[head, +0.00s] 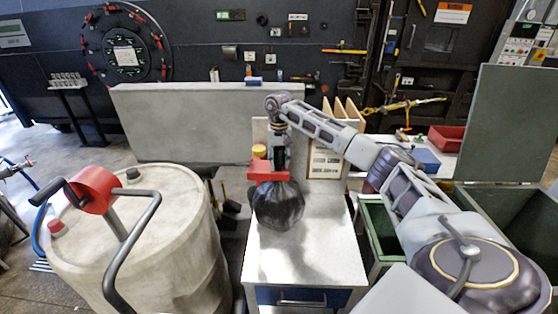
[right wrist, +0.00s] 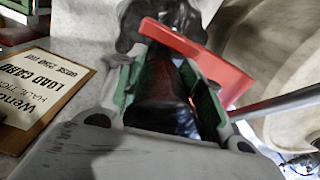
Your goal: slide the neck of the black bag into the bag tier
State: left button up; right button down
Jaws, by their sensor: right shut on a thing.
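The black bag (head: 278,207) stands on a white-topped cabinet in the middle of the head view. My right gripper (head: 279,158) points down above it and is shut on the bag's neck. In the right wrist view the dark neck (right wrist: 168,95) lies between the green-lined fingers, with the bag body (right wrist: 158,22) beyond. The red bag tier (head: 262,168), with a yellow top (head: 259,150), is right by the neck. Its red plate (right wrist: 195,50) crosses close to the fingertips. I cannot tell whether the neck is inside its slot. My left gripper is out of view.
A pale drum (head: 140,240) with a red-bodied pump and bent handles stands to the left. A framed card (head: 325,163) stands behind right of the bag. Green bins (head: 380,228) flank the cabinet on the right. The cabinet's front top (head: 305,262) is clear.

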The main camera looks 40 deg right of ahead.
dwell(0.3)
jog(key=c, duration=0.8)
grip_release()
jog(key=o, duration=0.6)
jog(key=shift+f, duration=0.1)
jog(key=shift+r+p, duration=1.05)
jog(key=shift+r, duration=3)
jog(key=shift+s, duration=0.1)
